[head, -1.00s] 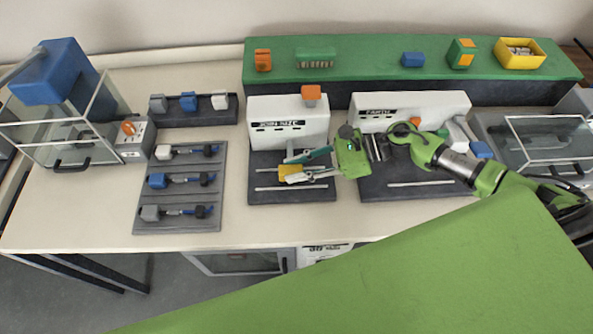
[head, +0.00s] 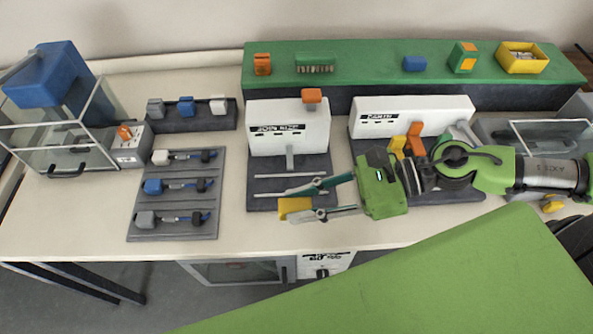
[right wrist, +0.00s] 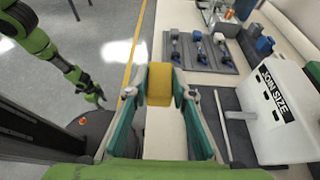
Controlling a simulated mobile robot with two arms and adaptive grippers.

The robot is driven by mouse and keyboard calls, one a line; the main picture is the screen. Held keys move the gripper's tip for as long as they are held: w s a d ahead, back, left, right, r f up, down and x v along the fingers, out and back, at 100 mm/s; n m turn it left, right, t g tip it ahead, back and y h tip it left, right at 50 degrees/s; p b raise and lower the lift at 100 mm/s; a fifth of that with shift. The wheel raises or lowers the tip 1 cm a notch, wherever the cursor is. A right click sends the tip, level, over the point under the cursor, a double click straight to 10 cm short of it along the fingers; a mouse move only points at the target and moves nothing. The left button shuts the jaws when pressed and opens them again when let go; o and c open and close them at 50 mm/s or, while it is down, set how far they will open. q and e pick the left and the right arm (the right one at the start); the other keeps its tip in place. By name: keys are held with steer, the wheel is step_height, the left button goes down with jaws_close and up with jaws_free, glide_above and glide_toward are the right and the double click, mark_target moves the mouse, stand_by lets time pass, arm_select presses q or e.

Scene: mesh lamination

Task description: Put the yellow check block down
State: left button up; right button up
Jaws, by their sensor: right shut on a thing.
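The yellow check block (head: 295,208) is between the fingertips of my right gripper (head: 312,201), which is shut on it. In the head view it appears at the front edge of the dark base of the JOIN SIZE station (head: 265,200). The right wrist view shows the block (right wrist: 160,84) gripped from both sides, with the pale table strip beyond and below it. I cannot tell whether its underside touches anything. My left gripper (right wrist: 94,97) shows small over the floor in the right wrist view; its finger opening is unclear.
The white JOIN SIZE housing (head: 288,133) stands behind the block, with an orange block (head: 312,96) on top. A grey tray (head: 143,205) with several connector pieces lies to the left. The table strip (head: 235,235) in front of the station is bare.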

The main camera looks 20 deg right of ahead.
steer(key=shift+s+r, duration=0.1)
steer(key=shift+s, duration=0.05)
steer(key=shift+w+r, duration=0.25)
steer(key=shift+w, duration=0.2)
steer(key=w+d+r+m+t+h, duration=0.2)
steer(key=w+d+r+m+t, duration=0.1)
steer(key=w+d, duration=0.4)
steer(key=shift+w+d+r+m+t, duration=0.15)
steer(key=shift+w+d+m+t, duration=0.25)
steer(key=shift+m+t, duration=0.1)
